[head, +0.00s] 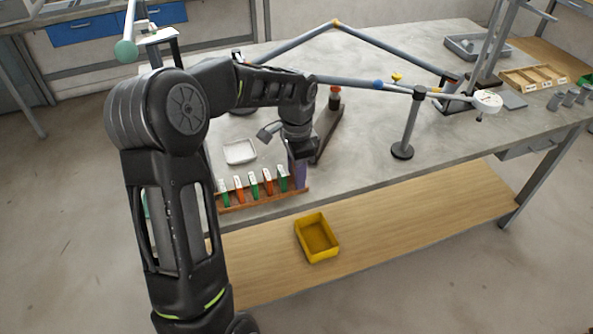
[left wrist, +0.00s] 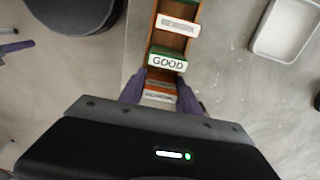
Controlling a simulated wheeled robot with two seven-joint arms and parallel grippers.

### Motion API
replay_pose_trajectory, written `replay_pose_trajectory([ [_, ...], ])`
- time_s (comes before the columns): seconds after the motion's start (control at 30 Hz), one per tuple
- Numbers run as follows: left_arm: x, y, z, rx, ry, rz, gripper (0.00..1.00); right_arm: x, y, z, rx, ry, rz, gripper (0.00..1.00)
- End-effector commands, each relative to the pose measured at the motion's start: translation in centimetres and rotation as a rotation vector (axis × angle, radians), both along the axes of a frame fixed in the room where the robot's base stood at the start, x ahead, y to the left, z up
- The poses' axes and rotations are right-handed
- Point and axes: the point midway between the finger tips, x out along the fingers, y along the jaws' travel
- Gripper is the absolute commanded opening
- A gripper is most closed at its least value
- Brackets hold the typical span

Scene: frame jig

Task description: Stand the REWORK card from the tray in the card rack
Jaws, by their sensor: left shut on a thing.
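The card rack (head: 262,199) is a long brown holder at the near left edge of the bench, with several green and red-orange cards standing in a row. A green card reading GOOD (left wrist: 167,61) stands nearest my fingers. My left gripper (head: 299,174) points down at the rack's right end. Its purple fingers (left wrist: 161,92) are shut on a card with a white label (left wrist: 159,96), in line with the row. The label is too small to read, and I cannot tell whether the card rests in a slot. The white tray (head: 240,152) looks empty; it also shows in the left wrist view (left wrist: 286,29).
A yellow bin (head: 317,238) sits on the lower wooden shelf. A dark wooden piece (head: 326,133) lies right of my gripper. A post on a round base (head: 403,151) and long grey bars stand further right and behind. The bench between them is bare.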

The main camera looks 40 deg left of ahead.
Motion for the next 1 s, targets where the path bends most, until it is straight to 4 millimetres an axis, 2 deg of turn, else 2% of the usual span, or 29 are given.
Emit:
replay_pose_trajectory([
  [0.37, 0.01, 0.01, 0.04, 0.0, 0.0, 0.0, 0.01, 0.01, 0.0, 0.02, 0.0, 0.0, 0.0, 0.0],
  [0.4, 0.0, 0.0, 0.04, 0.0, 0.0, 0.0, 0.42, 0.01, 0.0, 0.02, 0.0, 0.0, 0.0, 0.0],
  [0.7, 0.01, 0.01, 0.04, 0.0, 0.0, 0.0, 0.65, 0.01, 0.0, 0.02, 0.0, 0.0, 0.0, 0.0],
  [1.0, 0.03, 0.01, 0.28, 0.0, -0.001, 0.0, 0.65, 0.01, -0.01, -0.01, 0.0, 0.0, 0.0, 0.0],
])
